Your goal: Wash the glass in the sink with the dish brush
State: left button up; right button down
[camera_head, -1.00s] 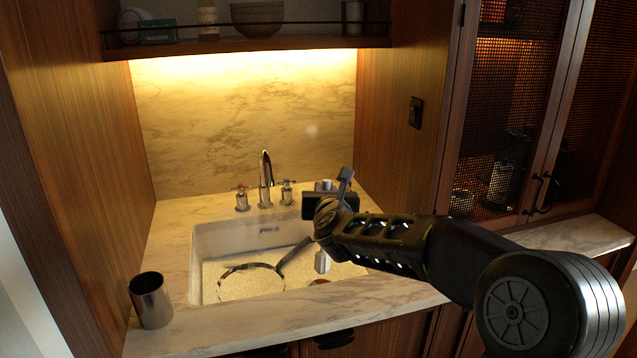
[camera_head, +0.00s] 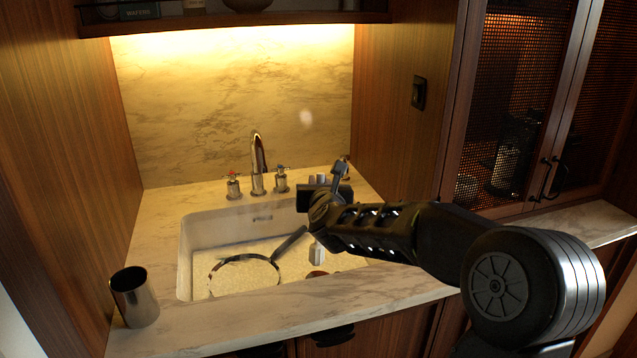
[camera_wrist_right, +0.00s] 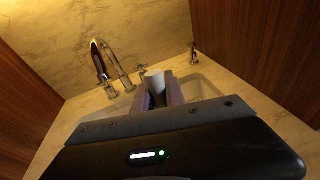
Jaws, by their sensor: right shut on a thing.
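My right gripper (camera_head: 318,180) is over the back right part of the white sink (camera_head: 186,262). In the right wrist view its fingers (camera_wrist_right: 158,90) are closed on a pale, cup-like thing (camera_wrist_right: 155,82), mostly hidden between them. I cannot tell for sure whether this is the glass. A round dark-rimmed pan (camera_head: 213,272) with a handle lies in the sink. A small brown thing (camera_head: 317,274) shows beside it, too small to name. I cannot make out the dish brush. My left gripper is out of view.
A chrome tap (camera_head: 258,165) with two handles stands behind the sink; it also shows in the wrist view (camera_wrist_right: 100,65). A steel tumbler (camera_head: 135,297) stands on the front left counter. Wooden side walls close in the alcove. A small item (camera_wrist_right: 193,50) stands at the back right corner.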

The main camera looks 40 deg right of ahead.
notch_tip(320, 180, down, 13)
jog(key=b, duration=1.2)
jog(key=shift+r, duration=0.2)
jog(key=shift+s, duration=0.1)
